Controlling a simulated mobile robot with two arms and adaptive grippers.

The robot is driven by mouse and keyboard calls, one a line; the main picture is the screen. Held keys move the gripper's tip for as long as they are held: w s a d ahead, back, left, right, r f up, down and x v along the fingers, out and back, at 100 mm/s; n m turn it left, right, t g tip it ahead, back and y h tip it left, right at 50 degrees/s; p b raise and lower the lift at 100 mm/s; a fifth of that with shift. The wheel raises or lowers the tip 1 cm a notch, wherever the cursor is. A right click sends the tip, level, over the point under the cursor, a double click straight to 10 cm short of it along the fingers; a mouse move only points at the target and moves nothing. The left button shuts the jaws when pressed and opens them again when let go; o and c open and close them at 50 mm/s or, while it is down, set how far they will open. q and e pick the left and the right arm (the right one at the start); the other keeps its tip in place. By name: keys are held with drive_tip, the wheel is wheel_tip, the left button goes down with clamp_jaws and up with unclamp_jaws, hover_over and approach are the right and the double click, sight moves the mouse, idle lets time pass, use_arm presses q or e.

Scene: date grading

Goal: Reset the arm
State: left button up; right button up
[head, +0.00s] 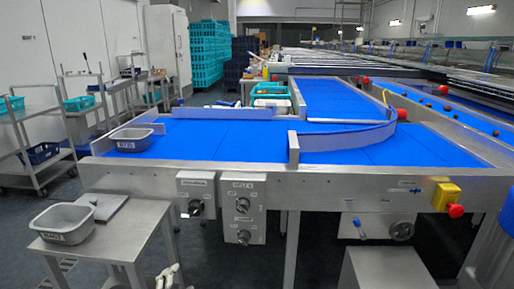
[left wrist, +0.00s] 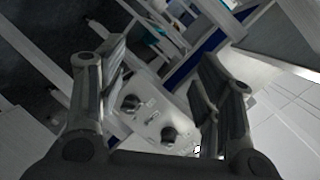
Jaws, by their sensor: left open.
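My left gripper (left wrist: 160,65) is open in the left wrist view, its two dark fingers wide apart with nothing between them. Beyond the fingers is the control box (left wrist: 150,118) with dark knobs, apart from the gripper. In the head view a small pale shape at the bottom edge may be part of my left arm; I cannot tell. My right gripper is in neither view.
A blue-belted conveyor (head: 215,140) with metal side rails fills the middle. One grey tub (head: 135,146) is on its left end. Another grey tub (head: 62,237) is on the side table (head: 130,235). A red-and-yellow stop button (head: 446,194) is at right.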

use_arm(q)
drive_tip(key=s+f+n+g, duration=0.5)
drive_tip(key=s+f+g, duration=0.1)
drive_tip(key=s+f, duration=0.9)
drive_tip(key=s+f+n+g+p, duration=0.1)
drive_tip(key=s+f+p, duration=0.4)
drive_tip(key=s, duration=0.7)
drive_tip(key=s+f+n+g+p, duration=0.1)
drive_tip(key=s+f+g+p, duration=0.3)
drive_tip(key=s+p, duration=0.3)
drive_tip(key=s+d+f+n+g+h+p, duration=0.1)
drive_tip(key=s+f+p, duration=0.5)
drive_tip(key=s, duration=1.1)
drive_tip(key=shift+s+n+g, duration=0.4)
drive_tip(key=shift+n+g, duration=0.2)
drive_tip(key=shift+g, duration=0.2)
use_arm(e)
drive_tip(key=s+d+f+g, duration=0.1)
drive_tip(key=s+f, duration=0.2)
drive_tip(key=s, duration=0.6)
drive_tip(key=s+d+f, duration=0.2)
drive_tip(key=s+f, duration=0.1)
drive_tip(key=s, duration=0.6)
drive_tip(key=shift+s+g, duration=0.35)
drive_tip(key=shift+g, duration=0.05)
